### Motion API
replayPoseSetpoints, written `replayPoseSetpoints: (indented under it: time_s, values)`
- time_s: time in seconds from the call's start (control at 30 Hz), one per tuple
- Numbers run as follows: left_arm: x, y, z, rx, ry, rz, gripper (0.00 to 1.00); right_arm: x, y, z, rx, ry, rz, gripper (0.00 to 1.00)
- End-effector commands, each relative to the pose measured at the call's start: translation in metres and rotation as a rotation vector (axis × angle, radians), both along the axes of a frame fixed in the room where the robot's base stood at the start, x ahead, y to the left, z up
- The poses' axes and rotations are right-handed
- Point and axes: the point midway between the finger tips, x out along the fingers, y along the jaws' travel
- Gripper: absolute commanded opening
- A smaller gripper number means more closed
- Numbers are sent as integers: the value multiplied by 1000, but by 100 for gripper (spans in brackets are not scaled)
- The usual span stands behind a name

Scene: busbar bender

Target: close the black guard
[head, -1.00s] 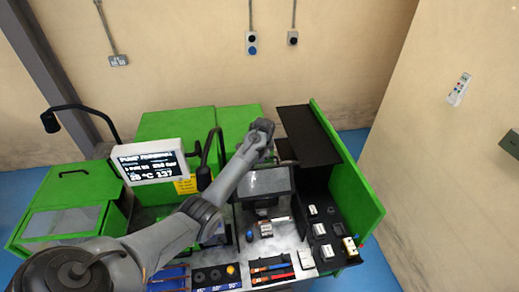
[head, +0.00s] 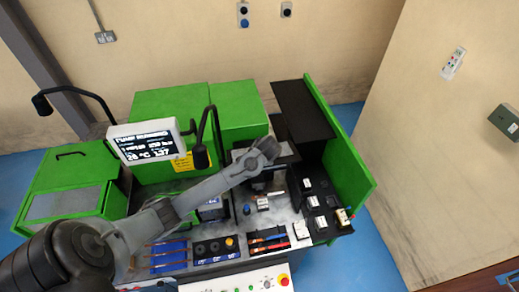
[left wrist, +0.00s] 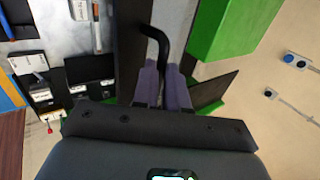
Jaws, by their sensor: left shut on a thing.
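The black guard (head: 287,154) is over the bending area at the middle of the machine. My forearm and gripper cover much of it in the head view, so its exact angle is hard to tell. My left gripper (head: 268,147) reaches in from the left and is at the guard. In the left wrist view, my left gripper (left wrist: 164,72) has its two fingers shut on a black curved handle (left wrist: 158,34). The handle's far end bends out past the fingertips. My right gripper is not in view.
A screen (head: 147,142) and black gooseneck lamps stand left of the guard. A tall green side panel (head: 345,150) and a black shelf (head: 302,109) are to the right. Black trays hold small parts at right. A control panel (head: 236,280) lines the front edge.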

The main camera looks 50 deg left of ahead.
Motion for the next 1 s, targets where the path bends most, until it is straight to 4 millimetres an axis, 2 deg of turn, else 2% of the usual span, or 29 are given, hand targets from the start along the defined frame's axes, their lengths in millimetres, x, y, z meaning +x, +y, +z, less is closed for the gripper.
replayPoseSetpoints:
  time_s: [0.47, 0.5, 0.63, 1.0]
  values:
    - [-2, -4, -5, -1, 7, -2, 0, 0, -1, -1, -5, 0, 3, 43]
    - [-2, -4, -5, -1, 7, -2, 18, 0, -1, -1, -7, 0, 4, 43]
    - [-2, -3, -4, -1, 5, -2, 38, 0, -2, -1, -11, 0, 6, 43]
    - [-2, -5, 1, 0, 2, -1, 38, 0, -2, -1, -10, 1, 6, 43]
